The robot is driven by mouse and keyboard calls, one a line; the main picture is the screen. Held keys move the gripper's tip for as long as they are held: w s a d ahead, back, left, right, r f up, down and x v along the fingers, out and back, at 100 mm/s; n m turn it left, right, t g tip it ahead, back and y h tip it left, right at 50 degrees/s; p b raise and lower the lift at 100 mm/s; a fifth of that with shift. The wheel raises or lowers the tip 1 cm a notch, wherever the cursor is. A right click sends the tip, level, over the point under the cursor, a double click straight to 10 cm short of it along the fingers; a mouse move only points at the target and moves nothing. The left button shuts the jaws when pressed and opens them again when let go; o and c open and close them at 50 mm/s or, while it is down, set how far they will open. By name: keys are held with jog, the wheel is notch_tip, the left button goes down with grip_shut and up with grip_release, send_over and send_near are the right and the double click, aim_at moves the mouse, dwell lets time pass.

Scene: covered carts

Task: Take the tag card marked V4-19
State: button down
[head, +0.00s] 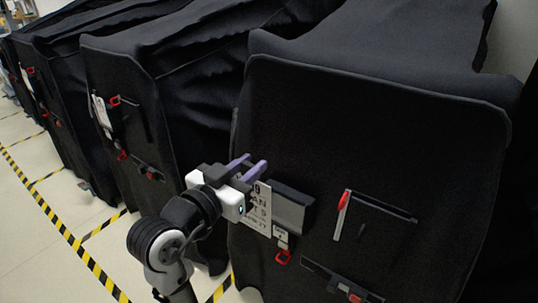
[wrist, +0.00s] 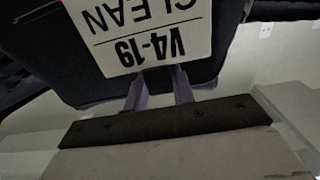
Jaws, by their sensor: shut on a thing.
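The white tag card (head: 260,212) is at the front of the nearest black covered cart, partly hidden by my gripper in the head view. In the wrist view the card (wrist: 157,30) appears upside down and reads V4-19 and CLEAN. My gripper (head: 250,168) has purple fingers, shut on the card's edge next to the V4-19 line; the fingertips (wrist: 160,77) meet it in the wrist view. A dark grey holder (head: 292,207) is just right of the card. I cannot tell whether the card touches the holder or the cover.
The nearest cart's cover (head: 370,130) also carries a red-and-white pen-like item (head: 341,215), a red clip (head: 283,257) and a lower strip with a red piece (head: 352,297). More covered carts (head: 115,75) stand to the left. Yellow-black tape (head: 60,228) marks the open floor.

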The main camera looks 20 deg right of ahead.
jog(key=shift+s+a+f+b, duration=0.25)
jog(key=shift+a+f+b, duration=0.4)
jog(key=shift+b, duration=2.1)
jog(key=b, duration=0.3)
jog(key=shift+s+a+r, duration=0.15)
jog(key=shift+s+a, duration=0.15)
jog(key=shift+a, duration=0.1)
jog(key=s+a, duration=0.1)
jog(key=s+a+r+b, duration=0.1)
jog(key=shift+s+a+r+b, duration=0.15)
jog(key=shift+s+a+b, duration=0.05)
jog(key=shift+a+b, duration=0.1)
jog(key=shift+s+r+p, duration=0.15)
jog(key=shift+r+p, duration=0.2)
jog(key=shift+r, duration=0.05)
